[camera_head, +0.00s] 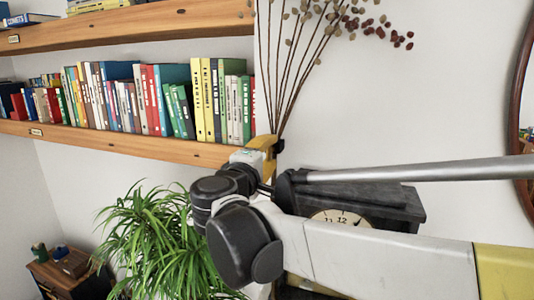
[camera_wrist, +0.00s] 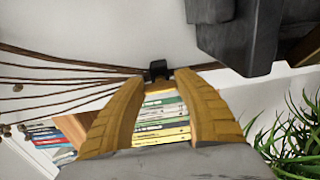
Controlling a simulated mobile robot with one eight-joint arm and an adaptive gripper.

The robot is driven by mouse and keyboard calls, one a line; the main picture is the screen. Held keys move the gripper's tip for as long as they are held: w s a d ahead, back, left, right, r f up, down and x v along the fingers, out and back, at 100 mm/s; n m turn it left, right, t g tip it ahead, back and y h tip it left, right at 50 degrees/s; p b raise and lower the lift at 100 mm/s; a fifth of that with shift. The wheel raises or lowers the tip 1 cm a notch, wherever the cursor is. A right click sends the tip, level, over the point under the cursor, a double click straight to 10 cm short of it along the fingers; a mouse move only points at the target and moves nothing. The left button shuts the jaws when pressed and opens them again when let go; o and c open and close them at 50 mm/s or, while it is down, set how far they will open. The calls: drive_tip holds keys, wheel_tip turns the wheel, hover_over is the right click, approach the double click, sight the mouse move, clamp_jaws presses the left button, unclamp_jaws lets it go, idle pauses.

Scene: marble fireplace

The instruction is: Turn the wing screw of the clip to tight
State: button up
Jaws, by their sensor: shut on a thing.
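The clip's small dark part (camera_wrist: 158,69) shows at the tips of my gripper's yellow fingers in the wrist view. I take it to be the wing screw end; its wings and turn angle cannot be made out. My gripper (camera_wrist: 159,78) is shut on it, with the fingers bowed apart behind the tips. In the head view my gripper (camera_head: 270,147) reaches the foot of the visible dried stems (camera_head: 287,85), where the clip is mostly hidden by the fingers. The stems also run in to the dark part in the wrist view (camera_wrist: 85,78).
A dark clock (camera_head: 400,198) stands just below and right of my gripper, partly behind my arm. A wooden shelf of books (camera_head: 150,147) is at left. A leafy green plant (camera_head: 150,240) stands below. A round mirror frame (camera_head: 516,100) is at the right edge.

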drive_tip(key=shift+r, duration=0.1)
idle(0.3)
drive_tip(key=o, duration=1.2)
drive_tip(key=shift+w, duration=0.15)
drive_tip(key=v, duration=1.2)
